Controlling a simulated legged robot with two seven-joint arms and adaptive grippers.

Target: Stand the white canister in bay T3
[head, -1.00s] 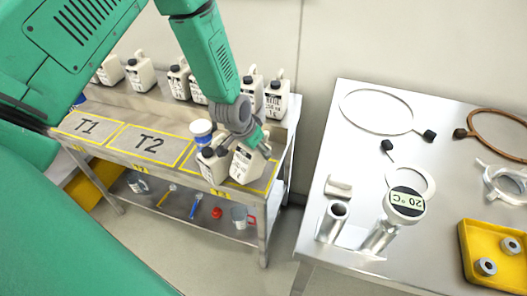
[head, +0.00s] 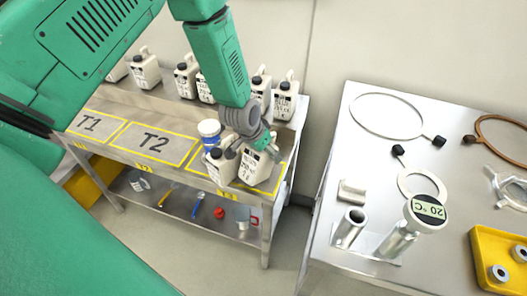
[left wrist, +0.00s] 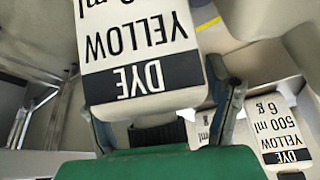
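The white canister (head: 257,167) is at the right-hand marked bay of the bench, right of T2 (head: 155,143), and leans a little in the head view. The bay's yellow outline (head: 283,178) shows beside it; I cannot tell whether its base touches the surface. My left gripper (head: 255,146) is at its top, with a finger on each side, and looks shut on it. In the left wrist view the canister (left wrist: 140,45) reads "YELLOW DYE" between my fingers. A similar white canister (head: 219,166) stands close on its left. My right gripper is not in view.
A blue jar with a white lid (head: 209,129) stands just behind the canisters. Several white canisters (head: 145,70) line the bench's back. T1 (head: 90,123) and T2 look empty. A steel table (head: 345,120) with rings, cylinders and a yellow tray (head: 482,255) stands right, across a gap.

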